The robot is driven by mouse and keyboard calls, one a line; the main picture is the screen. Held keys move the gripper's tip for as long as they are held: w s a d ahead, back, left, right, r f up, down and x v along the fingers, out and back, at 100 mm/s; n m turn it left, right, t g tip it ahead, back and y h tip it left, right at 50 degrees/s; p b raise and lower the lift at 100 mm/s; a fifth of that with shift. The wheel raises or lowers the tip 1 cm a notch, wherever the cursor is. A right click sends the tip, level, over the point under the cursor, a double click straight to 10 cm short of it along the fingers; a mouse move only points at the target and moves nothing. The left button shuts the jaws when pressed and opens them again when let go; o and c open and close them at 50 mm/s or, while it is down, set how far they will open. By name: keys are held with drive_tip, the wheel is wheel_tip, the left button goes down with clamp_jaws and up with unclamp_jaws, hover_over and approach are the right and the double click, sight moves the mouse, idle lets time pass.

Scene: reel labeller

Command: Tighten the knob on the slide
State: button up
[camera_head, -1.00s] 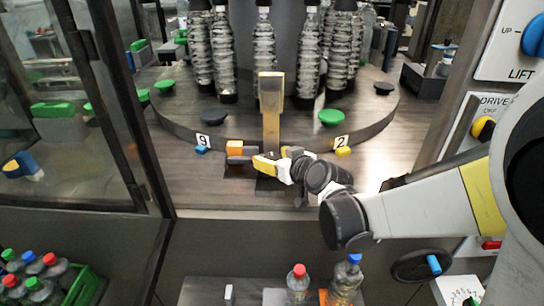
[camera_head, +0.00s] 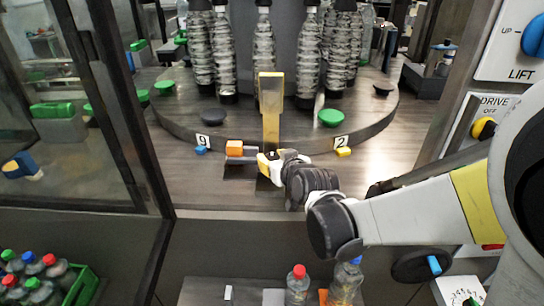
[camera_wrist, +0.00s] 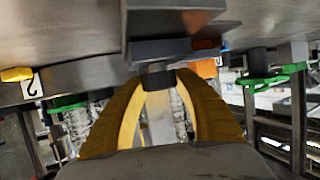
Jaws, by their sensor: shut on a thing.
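In the head view my gripper (camera_head: 266,163) is at the foot of the upright brass-coloured post (camera_head: 270,110), in front of the round table. In the wrist view its two curved yellow fingers (camera_wrist: 158,84) close around a short dark knob (camera_wrist: 157,77). The knob sticks out from a dark block (camera_wrist: 160,48), which appears to be part of the slide. In the head view the knob is hidden by the gripper. An orange block (camera_head: 234,148) sits just left of the gripper on a dark piece.
A glass door frame (camera_head: 135,120) stands at left. Control panels are at right. Capped bottles stand below, in front.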

drive_tip(key=o, duration=1.2)
drive_tip(key=shift+r, duration=0.1)
drive_tip(key=v, duration=1.2)
